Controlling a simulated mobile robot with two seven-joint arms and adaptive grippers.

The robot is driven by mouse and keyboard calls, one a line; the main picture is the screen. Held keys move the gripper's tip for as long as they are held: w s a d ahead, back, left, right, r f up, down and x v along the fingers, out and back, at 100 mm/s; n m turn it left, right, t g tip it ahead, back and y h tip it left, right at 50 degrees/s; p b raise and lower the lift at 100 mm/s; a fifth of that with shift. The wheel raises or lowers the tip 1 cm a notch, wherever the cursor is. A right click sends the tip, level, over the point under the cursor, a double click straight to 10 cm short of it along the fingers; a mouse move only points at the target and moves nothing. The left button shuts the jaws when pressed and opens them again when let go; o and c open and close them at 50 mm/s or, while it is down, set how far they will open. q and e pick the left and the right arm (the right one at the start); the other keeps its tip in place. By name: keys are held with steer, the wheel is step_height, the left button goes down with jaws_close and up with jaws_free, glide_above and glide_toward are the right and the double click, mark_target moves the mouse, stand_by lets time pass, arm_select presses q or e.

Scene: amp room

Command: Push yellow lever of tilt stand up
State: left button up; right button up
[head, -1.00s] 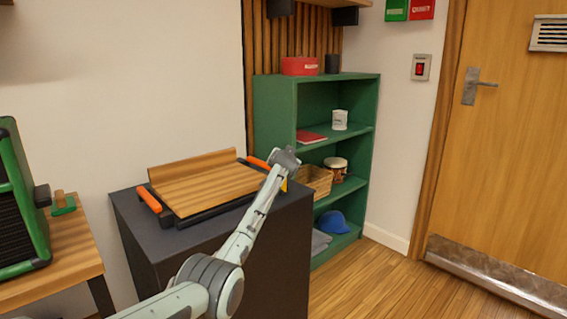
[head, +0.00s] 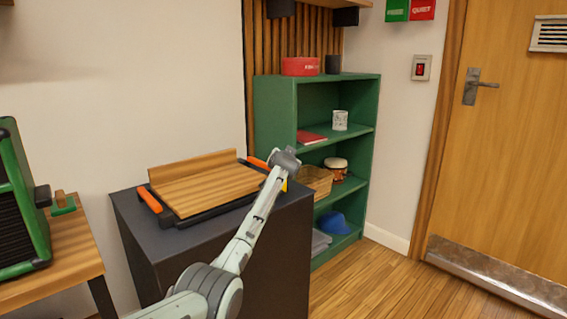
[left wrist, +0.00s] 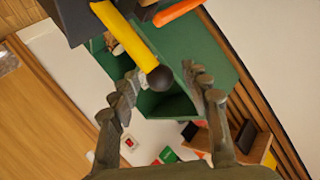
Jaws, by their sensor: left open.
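The tilt stand (head: 205,184), a wooden board on a black frame with orange side handles, sits on a dark cabinet. Its yellow lever (left wrist: 126,36) ends in a dark ball knob (left wrist: 160,78) in the left wrist view. In the head view only a sliver of the lever (head: 284,186) shows beside my wrist. My left gripper (left wrist: 163,75) is open, with the knob in the gap between its fingertips in the picture. I cannot tell whether a finger touches it. In the head view my wrist hides the fingers. My right gripper is not in view.
The dark cabinet (head: 245,250) stands close to a green shelf (head: 275,130) holding a red book, a basket and a blue cap. A wooden table (head: 62,262) with a green-framed case is at the left. A door (head: 500,160) is at the right, with open floor before it.

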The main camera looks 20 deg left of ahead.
arm_select(q)
steer(key=v, duration=1)
steer(key=shift+s, duration=0.4)
steer(key=shift+d, duration=0.1)
